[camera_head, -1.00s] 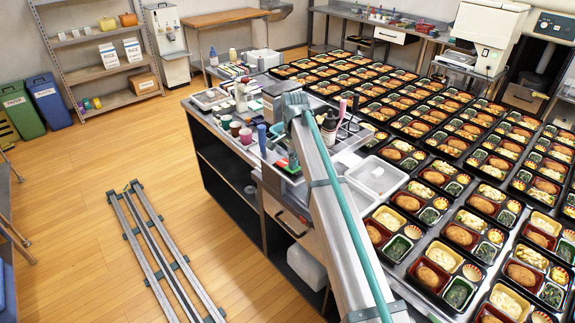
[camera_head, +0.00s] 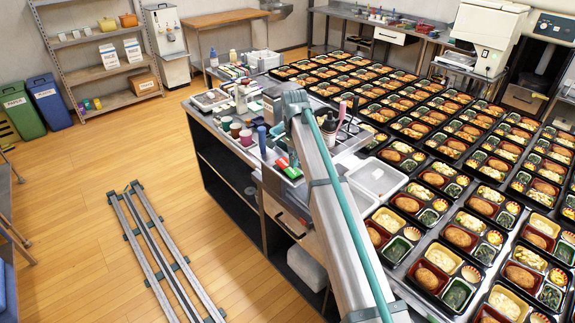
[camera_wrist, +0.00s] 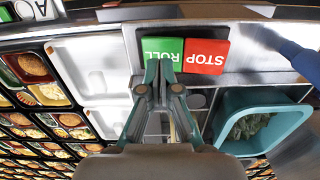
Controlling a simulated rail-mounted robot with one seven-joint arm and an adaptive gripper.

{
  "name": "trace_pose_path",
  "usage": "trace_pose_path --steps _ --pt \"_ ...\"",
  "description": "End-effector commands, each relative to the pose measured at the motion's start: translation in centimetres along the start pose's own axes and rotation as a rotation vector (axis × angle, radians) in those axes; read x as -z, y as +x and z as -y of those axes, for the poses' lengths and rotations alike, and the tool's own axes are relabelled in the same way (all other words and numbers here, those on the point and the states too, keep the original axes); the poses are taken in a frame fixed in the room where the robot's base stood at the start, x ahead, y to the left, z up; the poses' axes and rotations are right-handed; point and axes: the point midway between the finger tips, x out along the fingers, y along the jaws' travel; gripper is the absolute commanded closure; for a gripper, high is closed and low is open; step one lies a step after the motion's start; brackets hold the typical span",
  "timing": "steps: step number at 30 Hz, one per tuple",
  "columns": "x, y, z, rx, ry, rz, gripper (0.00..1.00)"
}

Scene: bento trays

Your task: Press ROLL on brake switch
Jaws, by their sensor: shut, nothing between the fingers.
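The brake switch shows upside down at the top of the wrist view, with a green ROLL button (camera_wrist: 161,47) beside a red STOP button (camera_wrist: 206,57). My gripper (camera_wrist: 164,68) is shut and empty. Its fingertips overlap the edge of the ROLL button nearest me in the picture; I cannot tell whether they touch it. In the head view, the green (camera_head: 282,162) and red (camera_head: 291,172) parts show small on the counter, left of my arm. My fingertips are not clear there.
A teal bin (camera_wrist: 262,108) stands right of my gripper in the wrist view, and white trays (camera_wrist: 92,62) lie to the left. In the head view, cups (camera_head: 246,137) and bottles crowd the counter, and rows of filled bento trays (camera_head: 408,238) cover the table at right.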

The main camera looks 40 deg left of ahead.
Motion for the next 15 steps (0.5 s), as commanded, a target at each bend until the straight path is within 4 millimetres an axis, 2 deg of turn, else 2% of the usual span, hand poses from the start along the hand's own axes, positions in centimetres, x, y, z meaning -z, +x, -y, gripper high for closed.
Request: trace_pose_path --steps 15 --pt "0.0 -3.9 0.0 0.000 0.000 0.000 1.00"
